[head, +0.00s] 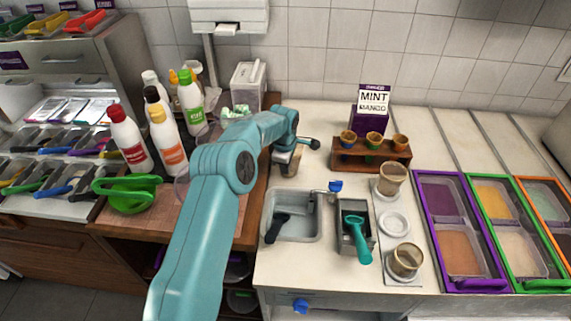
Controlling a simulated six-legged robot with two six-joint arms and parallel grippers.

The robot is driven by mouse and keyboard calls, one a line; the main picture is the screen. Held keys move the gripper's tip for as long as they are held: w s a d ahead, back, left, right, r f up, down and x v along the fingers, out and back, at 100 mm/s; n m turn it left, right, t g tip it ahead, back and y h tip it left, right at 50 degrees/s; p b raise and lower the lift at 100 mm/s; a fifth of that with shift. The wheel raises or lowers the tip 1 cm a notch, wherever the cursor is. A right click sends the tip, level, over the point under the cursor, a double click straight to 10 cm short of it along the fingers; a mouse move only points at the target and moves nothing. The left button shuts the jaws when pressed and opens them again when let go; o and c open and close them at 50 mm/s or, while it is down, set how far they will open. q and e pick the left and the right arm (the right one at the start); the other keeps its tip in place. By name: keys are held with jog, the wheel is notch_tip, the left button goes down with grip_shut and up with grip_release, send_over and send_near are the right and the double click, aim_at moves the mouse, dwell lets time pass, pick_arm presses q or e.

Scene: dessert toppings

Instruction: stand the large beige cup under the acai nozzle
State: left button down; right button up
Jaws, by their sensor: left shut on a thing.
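My left gripper (291,150) is at the end of the teal arm, behind the small sink. It is shut on a beige cup (291,163), which is partly hidden by the gripper and arm. I cannot tell whether the cup's base touches the counter. Two other beige, see-through cups stand on white round plates: one at the back (391,179) and one nearer the front (405,260). I cannot tell for sure which cup is the large one. I cannot make out the acai nozzle. My right gripper is not in view.
An empty white plate (394,223) lies between the two plated cups. A wooden rack (371,152) with cones stands behind them. The sink (293,229) and a scoop holder (356,207) are in front. Topping tubs in coloured frames (444,187) fill the right. Bottles (165,140) stand left.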

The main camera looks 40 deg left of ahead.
pick_arm(q)
jog(key=shift+f, duration=0.2)
jog(key=c, duration=1.3)
grip_release()
jog(key=shift+o, duration=0.2)
jog(key=shift+r, duration=0.1)
